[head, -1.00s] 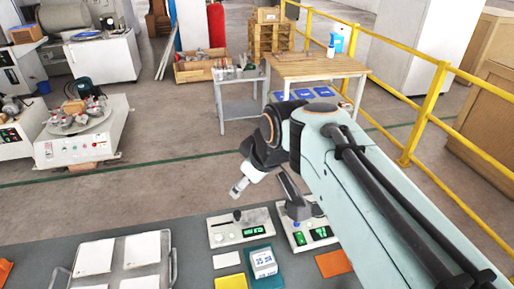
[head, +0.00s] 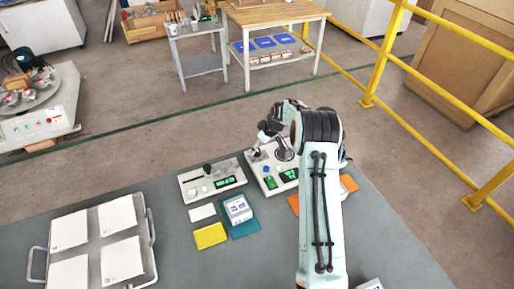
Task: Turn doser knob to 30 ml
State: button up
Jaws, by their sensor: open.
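Two white control units with green displays stand side by side at the table's far edge. The left unit (head: 193,190) has a black knob or lever (head: 207,168), a pale round knob and one display. I cannot tell which one is the doser, and the digits are too small to read. My gripper (head: 256,152) is open, small in view, at the back left part of the right unit, close to the blue knob. Contact cannot be told. My arm hides the right unit's right side.
A blue-and-white box (head: 238,208) sits on a teal pad, beside a yellow pad (head: 210,236) and a white card (head: 202,212). Orange pads lie by my arm. A metal tray (head: 150,245) with white tiles is at left. The front middle of the table is clear.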

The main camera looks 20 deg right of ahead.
aim_at(257, 152)
jog(key=shift+x, duration=1.25)
grip_shut()
jog(key=m+h, duration=0.1)
jog(key=m, duration=0.2)
jog(key=shift+a+t, duration=0.1)
jog(key=shift+t, duration=0.2)
jog(key=shift+m+h, duration=1)
jog(key=shift+m, duration=1.3)
